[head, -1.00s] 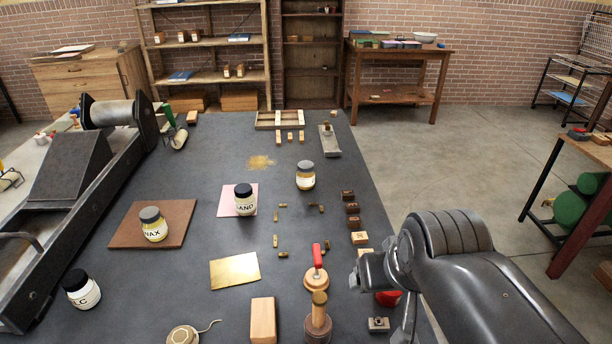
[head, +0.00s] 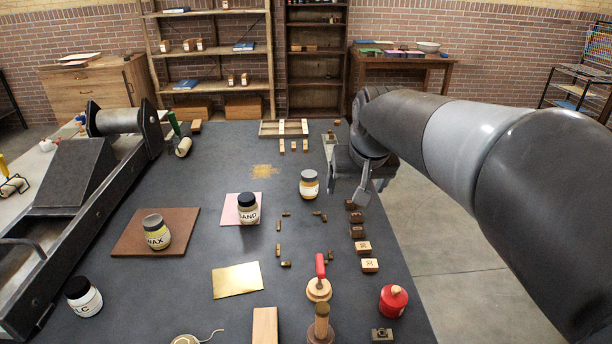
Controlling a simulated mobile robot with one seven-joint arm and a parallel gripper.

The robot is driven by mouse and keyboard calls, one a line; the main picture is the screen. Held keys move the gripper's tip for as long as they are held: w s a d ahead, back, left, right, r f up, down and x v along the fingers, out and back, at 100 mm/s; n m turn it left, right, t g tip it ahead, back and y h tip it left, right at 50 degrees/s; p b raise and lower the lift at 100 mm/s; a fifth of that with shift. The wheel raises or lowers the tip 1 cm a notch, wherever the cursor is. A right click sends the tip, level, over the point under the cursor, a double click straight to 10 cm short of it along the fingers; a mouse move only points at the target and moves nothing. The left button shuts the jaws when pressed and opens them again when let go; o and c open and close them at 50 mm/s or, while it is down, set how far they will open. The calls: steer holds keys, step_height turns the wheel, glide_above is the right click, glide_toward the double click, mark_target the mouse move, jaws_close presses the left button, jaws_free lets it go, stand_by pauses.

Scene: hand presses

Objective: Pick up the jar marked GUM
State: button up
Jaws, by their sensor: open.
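No label that I can read says GUM. A pale jar with a grey lid and a yellowish band (head: 309,186) stands upright on the dark bench, its label turned mostly away. My gripper (head: 347,190) is open, pointing down just right of this jar; I see no contact, and cannot judge the depth between them. A jar reading WAX (head: 157,239) stands on a brown board. A black-lidded jar reading about "LAND" (head: 248,215) stands on a pink sheet. Another black-lidded jar, its label ending in C (head: 88,302), stands at the front left.
Small brass pieces (head: 285,264) lie in front of the pale jar. Stamp blocks (head: 363,247) line the bench's right side. A red-handled tool (head: 319,285), a red container (head: 393,300) and a brass sheet (head: 238,281) are nearer. A press (head: 75,190) fills the left.

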steer(key=w+a+f, duration=0.2)
steer(key=w, duration=0.6)
steer(key=w+a+f, duration=0.1)
steer(key=w+f, duration=0.1)
steer(key=w, duration=0.6)
glide_toward(309, 184)
steer(key=w, duration=0.2)
steer(key=shift+g, duration=0.4)
steer(key=x, duration=1.1)
steer(key=shift+w+d+f, duration=0.1)
steer(key=shift+w+f, duration=0.15)
steer(key=shift+w, duration=0.2)
steer(key=c, duration=1.2)
